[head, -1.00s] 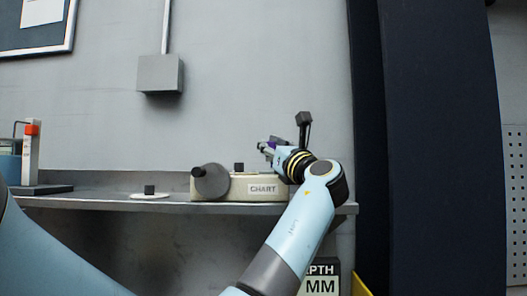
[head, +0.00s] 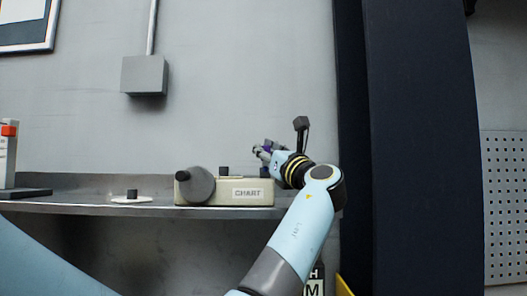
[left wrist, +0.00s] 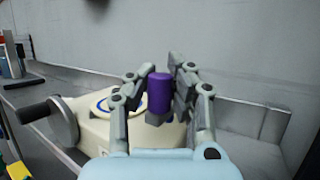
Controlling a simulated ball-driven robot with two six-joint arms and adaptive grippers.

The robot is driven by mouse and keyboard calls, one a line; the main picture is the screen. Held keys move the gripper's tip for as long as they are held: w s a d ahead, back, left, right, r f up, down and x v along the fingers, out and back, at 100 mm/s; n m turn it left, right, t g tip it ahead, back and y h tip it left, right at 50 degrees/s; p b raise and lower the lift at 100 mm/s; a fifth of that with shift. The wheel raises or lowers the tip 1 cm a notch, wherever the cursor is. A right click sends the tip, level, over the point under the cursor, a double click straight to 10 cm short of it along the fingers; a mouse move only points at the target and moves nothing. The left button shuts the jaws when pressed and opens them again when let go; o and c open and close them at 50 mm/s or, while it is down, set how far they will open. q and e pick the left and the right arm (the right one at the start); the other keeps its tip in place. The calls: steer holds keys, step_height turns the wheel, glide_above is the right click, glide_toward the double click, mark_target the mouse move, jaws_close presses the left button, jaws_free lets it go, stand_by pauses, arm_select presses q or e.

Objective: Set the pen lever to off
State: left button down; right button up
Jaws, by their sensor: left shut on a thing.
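The chart recorder (head: 224,193) is a cream box marked CHART, standing on the grey shelf, with a grey disc crank on its left end. A purple upright cylinder, seemingly the pen lever's handle (left wrist: 159,92), is between my left fingers in the left wrist view. My left gripper (head: 264,151) is above the right end of the recorder and shut on this handle; only a bit of purple shows in the head view. The handle's lower end and any off mark are hidden. My right gripper is not in view.
The recorder's top bears a blue-ringed dial (left wrist: 106,104), left of my fingers. A white disc with a dark knob (head: 131,197) lies on the shelf (head: 90,207) to the left. A grey wall box (head: 145,75) is above. A dark column (head: 420,150) stands right of my arm.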

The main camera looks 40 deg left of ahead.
arm_select(q)
steer(key=c, duration=1.6)
jaws_free()
steer(key=shift+d+f, duration=0.1)
steer(key=shift+f, duration=0.2)
steer(key=o, duration=0.5)
steer(key=shift+d+r, duration=0.2)
steer(key=shift+d, duration=0.05)
steer(key=shift+c, duration=0.2)
steer(key=shift+a, duration=0.1)
steer(key=v, duration=0.7)
steer(key=shift+d, duration=0.2)
steer(key=shift+f, duration=0.15)
